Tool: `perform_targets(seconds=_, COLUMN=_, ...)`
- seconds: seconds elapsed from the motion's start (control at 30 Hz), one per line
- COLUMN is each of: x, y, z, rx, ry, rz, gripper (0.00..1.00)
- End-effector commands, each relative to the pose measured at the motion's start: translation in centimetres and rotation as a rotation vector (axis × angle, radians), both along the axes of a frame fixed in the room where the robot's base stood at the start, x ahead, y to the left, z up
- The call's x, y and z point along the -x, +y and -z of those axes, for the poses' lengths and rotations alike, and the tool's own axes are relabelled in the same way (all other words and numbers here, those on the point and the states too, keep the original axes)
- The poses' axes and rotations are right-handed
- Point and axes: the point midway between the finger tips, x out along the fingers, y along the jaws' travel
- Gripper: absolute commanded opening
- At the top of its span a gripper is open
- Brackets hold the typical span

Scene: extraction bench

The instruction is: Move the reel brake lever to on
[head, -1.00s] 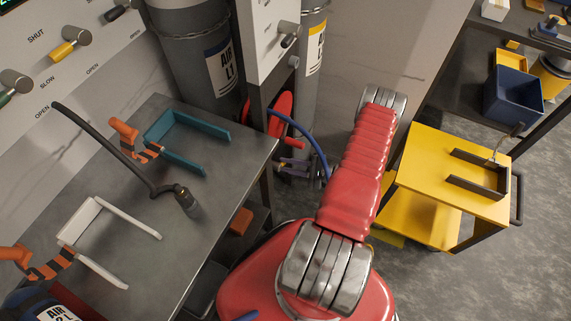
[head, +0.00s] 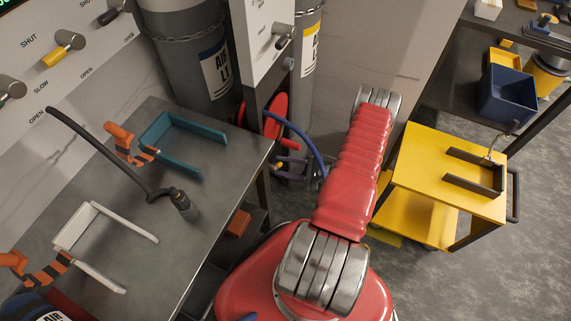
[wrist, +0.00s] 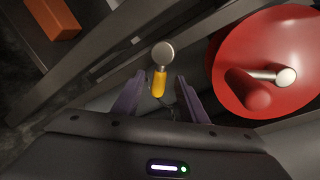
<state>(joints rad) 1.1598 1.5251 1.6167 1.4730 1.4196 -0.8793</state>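The reel brake lever (wrist: 159,82) has a yellow grip hanging from a round grey metal pivot in the wrist view. The red reel (wrist: 268,65) with its crank handle is to its right. My gripper (wrist: 159,90) is open, with a purple-grey finger on each side of the yellow grip and visible gaps between. I cannot tell whether the grip lies fully at finger depth. In the head view my gripper (head: 292,166) is below the reel (head: 276,117), by the bench's right edge, and a small yellow spot shows at its fingers.
A metal bench (head: 216,165) with clamps, a teal bracket (head: 160,135) and a white bracket (head: 82,235) stands at left. A blue hose (head: 309,138) arcs over my gripper. Gas cylinders (head: 203,65) stand behind. A yellow cart (head: 425,172) is right of my arm.

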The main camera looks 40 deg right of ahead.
Motion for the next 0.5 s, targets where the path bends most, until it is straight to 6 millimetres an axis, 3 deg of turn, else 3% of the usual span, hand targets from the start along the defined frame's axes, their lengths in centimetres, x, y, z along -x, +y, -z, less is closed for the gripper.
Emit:
perform_targets(seconds=0.27, x=1.5, y=-0.9, z=-0.2, rx=-0.001, ry=0.000, rz=0.003, gripper=0.39)
perform_targets(seconds=0.5, x=4.4, y=-2.7, z=-0.7, rx=0.001, ry=0.000, rz=0.005, gripper=0.39)
